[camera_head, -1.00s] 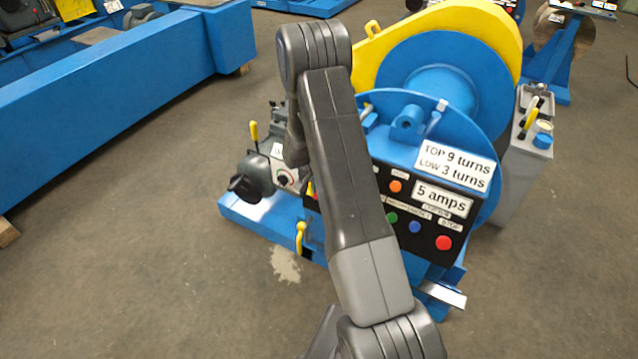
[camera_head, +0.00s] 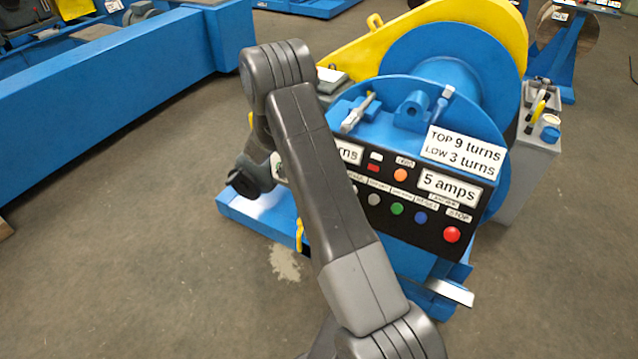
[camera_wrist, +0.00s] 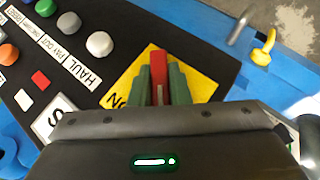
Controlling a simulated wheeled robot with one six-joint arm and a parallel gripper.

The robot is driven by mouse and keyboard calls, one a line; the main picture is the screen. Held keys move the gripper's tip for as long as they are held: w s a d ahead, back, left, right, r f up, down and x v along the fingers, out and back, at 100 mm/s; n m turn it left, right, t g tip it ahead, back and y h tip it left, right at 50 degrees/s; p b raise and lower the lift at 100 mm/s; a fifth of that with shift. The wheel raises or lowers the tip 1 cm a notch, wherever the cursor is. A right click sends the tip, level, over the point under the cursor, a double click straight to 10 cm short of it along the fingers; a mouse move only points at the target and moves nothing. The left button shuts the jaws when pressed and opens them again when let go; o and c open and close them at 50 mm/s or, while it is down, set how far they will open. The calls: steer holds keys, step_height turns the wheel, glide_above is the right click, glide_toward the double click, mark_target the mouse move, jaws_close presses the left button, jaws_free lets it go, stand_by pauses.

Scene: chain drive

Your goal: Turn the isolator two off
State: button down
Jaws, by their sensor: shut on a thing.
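In the wrist view, a red isolator handle (camera_wrist: 158,62) stands on a yellow plate (camera_wrist: 203,82) at one end of a black control panel (camera_wrist: 128,28). My gripper (camera_wrist: 160,88) has its two green fingers on either side of the red handle and is shut on it. The letters "ON" show on the plate to the left of the fingers. The lower part of the handle and plate is hidden by my gripper. In the head view my arm covers the handle and the gripper. No isolator number is readable.
The panel's front shows in the head view with a red stop button (camera_head: 452,234), a blue button (camera_head: 420,217) and a green button (camera_head: 397,209). A large blue drum (camera_head: 480,75) with a yellow guard (camera_head: 500,15) stands behind. Open floor lies left and in front.

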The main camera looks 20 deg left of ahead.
steer(key=shift+n+h, duration=0.3)
steer(key=shift+h, duration=0.2)
steer(key=c, duration=1.4)
jaws_free()
steer(key=shift+o, duration=0.2)
steer(key=v, duration=1.3)
steer(key=shift+s+a+r+b, duration=0.25)
steer(key=shift+r+b, duration=0.05)
steer(key=shift+b, duration=0.1)
